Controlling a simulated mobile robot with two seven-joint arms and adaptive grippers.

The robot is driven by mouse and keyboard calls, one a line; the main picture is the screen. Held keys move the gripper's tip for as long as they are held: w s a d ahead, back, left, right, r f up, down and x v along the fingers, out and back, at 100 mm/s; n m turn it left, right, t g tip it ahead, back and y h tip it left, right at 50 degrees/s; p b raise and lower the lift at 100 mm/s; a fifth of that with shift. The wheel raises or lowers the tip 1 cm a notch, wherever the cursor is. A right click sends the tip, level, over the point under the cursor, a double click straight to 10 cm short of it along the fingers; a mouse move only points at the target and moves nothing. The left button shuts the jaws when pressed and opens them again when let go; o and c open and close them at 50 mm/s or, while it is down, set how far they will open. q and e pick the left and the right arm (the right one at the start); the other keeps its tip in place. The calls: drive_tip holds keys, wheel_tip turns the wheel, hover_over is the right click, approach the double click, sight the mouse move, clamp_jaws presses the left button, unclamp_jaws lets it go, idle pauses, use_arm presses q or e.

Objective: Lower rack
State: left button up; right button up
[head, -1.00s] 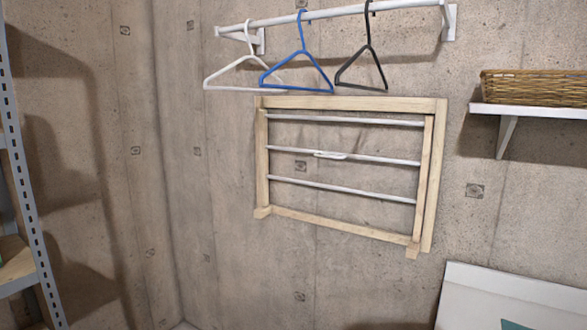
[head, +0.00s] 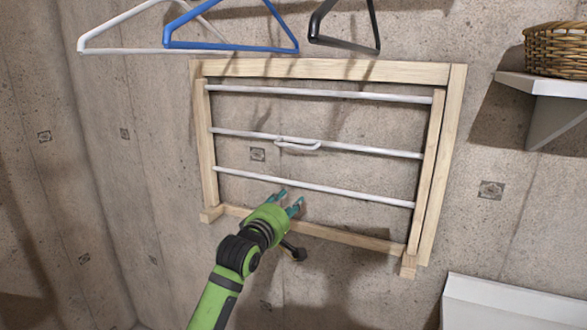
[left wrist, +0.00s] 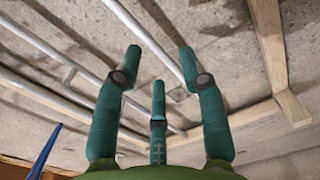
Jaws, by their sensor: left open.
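The wooden drying rack (head: 455,150) is mounted on the concrete wall and lies folded up, near flat against it. Three white rods cross its frame, and a small white handle (head: 298,143) sits on the middle rod. My left gripper (head: 290,200) is open and empty, in front of the rack's lower part, below the handle and close to the lowest rod in the picture. I cannot tell any contact. My right gripper is not in view.
White, blue (head: 230,45) and black (head: 345,40) hangers hang just above the rack. A wicker basket (head: 556,50) stands on a white shelf (head: 540,90) at the right. A white panel-like object (head: 510,303) is at the lower right. The wall left of the rack is clear.

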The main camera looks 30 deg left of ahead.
sight(293, 145)
use_arm(q)
wheel_tip(293, 145, up, 13)
drive_tip(key=s+n+t, duration=0.2)
drive_tip(key=s, duration=0.1)
drive_tip(key=w, duration=0.1)
drive_tip(key=w+p, duration=0.1)
drive_tip(key=w, duration=0.1)
drive_tip(key=w+p, duration=0.1)
drive_tip(key=w, duration=0.1)
drive_tip(key=shift+w+a+r, duration=0.25)
drive_tip(key=shift+r, duration=0.1)
drive_tip(key=shift+w+p, duration=0.4)
drive_tip(key=shift+w, duration=0.3)
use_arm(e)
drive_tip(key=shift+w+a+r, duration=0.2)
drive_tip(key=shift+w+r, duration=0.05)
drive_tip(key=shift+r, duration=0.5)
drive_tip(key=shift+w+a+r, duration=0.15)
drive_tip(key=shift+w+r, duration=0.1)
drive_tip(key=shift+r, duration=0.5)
use_arm(q)
drive_tip(key=shift+c, duration=0.4)
drive_tip(key=c, duration=0.7)
clamp_jaws()
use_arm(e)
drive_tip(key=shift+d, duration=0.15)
